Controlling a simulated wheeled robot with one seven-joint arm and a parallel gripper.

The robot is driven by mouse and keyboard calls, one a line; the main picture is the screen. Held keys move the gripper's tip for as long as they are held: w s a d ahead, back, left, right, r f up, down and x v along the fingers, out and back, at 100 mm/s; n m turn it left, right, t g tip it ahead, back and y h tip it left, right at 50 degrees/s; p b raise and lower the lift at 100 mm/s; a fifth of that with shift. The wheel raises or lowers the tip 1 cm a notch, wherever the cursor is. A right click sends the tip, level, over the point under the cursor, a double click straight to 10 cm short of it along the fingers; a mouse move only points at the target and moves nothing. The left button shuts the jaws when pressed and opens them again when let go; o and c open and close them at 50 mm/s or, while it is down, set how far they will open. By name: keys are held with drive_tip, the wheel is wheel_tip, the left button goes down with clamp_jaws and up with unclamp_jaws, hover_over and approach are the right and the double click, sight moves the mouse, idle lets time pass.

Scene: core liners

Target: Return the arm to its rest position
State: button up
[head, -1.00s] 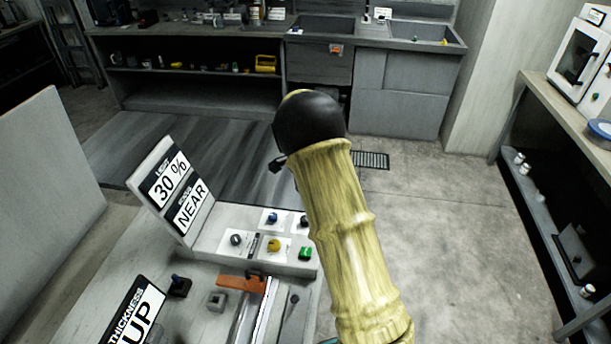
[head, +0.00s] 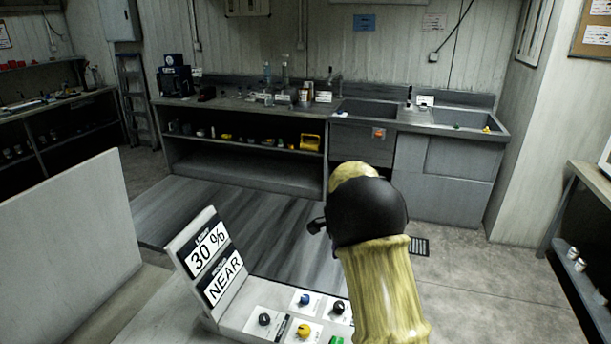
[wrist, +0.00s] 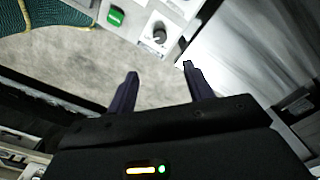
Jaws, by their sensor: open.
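My arm, with yellow wood-like links and a black joint, rises through the lower right of the head view. My gripper (wrist: 160,85) shows in the wrist view as two dark fingers spread apart with nothing between them. In that view the fingers are in front of the pale floor and the edge of a white control panel.
A control panel (head: 262,312) with several knobs stands at the lower centre, beside a sign (head: 212,262) reading 30 % and NEAR. A pale partition (head: 70,235) is at left. A bench with sinks (head: 370,112) lines the back wall. Grey floor (head: 490,290) is open at right.

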drive_tip(key=s+n+t, duration=0.2)
drive_tip(key=s+n, duration=1.1)
drive_tip(key=s, duration=1.3)
drive_tip(key=shift+r+n+t, duration=0.3)
drive_tip(key=shift+c, duration=0.2)
